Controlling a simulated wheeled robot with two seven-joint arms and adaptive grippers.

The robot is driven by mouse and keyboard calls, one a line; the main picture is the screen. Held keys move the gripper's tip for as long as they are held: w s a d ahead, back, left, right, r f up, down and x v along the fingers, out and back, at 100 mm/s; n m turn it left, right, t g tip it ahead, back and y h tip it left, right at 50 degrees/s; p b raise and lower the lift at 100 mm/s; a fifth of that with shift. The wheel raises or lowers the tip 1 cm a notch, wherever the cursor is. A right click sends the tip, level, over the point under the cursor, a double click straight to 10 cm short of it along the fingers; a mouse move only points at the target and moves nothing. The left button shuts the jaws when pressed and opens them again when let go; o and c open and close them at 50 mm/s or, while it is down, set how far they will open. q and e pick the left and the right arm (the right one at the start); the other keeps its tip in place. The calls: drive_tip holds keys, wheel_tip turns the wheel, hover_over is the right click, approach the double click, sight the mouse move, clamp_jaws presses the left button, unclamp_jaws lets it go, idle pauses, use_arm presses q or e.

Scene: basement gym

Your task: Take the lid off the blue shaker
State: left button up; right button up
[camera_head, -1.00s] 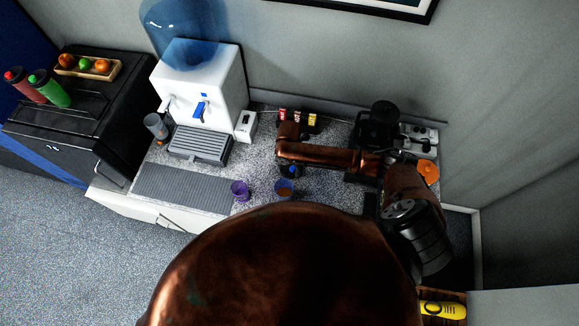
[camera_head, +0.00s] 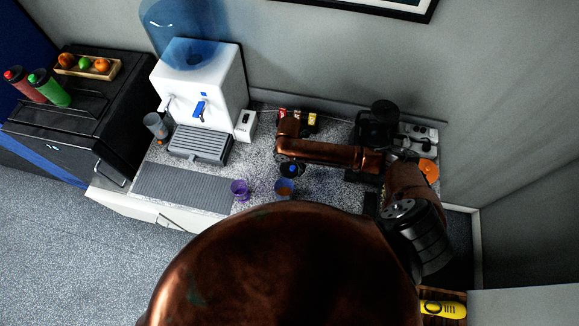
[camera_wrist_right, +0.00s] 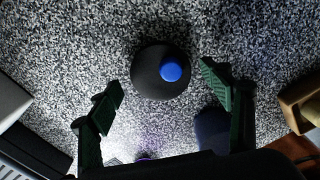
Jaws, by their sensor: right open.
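A dark round lid with a raised blue cap (camera_head: 291,170) is on the counter side of my right gripper in the head view. The wrist view shows the same lid (camera_wrist_right: 146,80) from above; whether a shaker body is under it, I cannot tell. My right gripper (camera_wrist_right: 160,78) is open, with a finger either side of the lid in the picture and no visible contact. An open blue cup (camera_head: 284,189) with something brown inside stands just in front of the lid. It also shows dark blue in the wrist view (camera_wrist_right: 212,130). My left gripper is out of view.
A purple cup (camera_head: 239,191) stands to the left. Behind are a water dispenser (camera_head: 202,85) with a drip tray (camera_head: 200,146) and small packets (camera_head: 312,119). A black appliance (camera_head: 378,125) stands on the right.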

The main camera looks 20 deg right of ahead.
sight(289, 168)
wheel_tip(289, 168, up, 10)
drive_tip(key=shift+r+b, duration=0.25)
drive_tip(key=shift+b, duration=0.1)
wheel_tip(289, 168, down, 12)
drive_tip(key=shift+s+r+p, duration=0.1)
drive_tip(key=shift+r+p, duration=0.05)
drive_tip(key=shift+p, duration=0.35)
drive_tip(key=shift+r, duration=1.55)
